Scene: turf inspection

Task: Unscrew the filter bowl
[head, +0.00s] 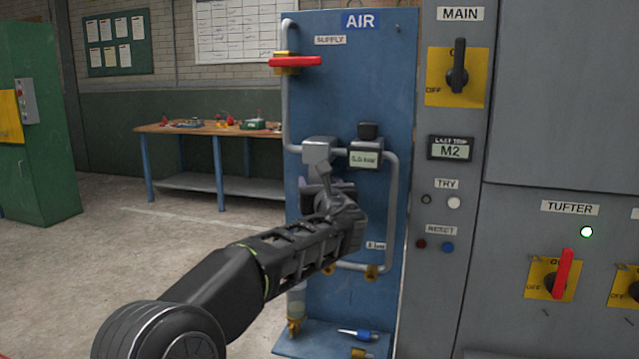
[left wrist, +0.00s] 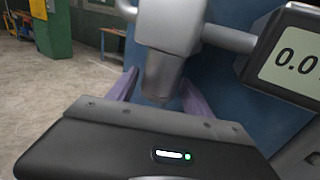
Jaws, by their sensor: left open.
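The filter's grey head block (head: 318,150) is on the pipe on the blue AIR panel (head: 350,90). It also shows at the top of the left wrist view (left wrist: 172,22). The grey, tapering filter bowl (left wrist: 162,75) hangs below it; in the head view my gripper mostly hides the bowl. My left gripper (head: 325,190) is just below the block. In the left wrist view its two fingers stand open on either side of the bowl's lower part (left wrist: 158,98). I cannot tell whether they touch it. My right gripper is not in view.
A digital gauge (head: 365,154) sits right beside the block. A red-handled supply valve (head: 295,62) is above. A grey switch cabinet (head: 455,290) adjoins on the right.

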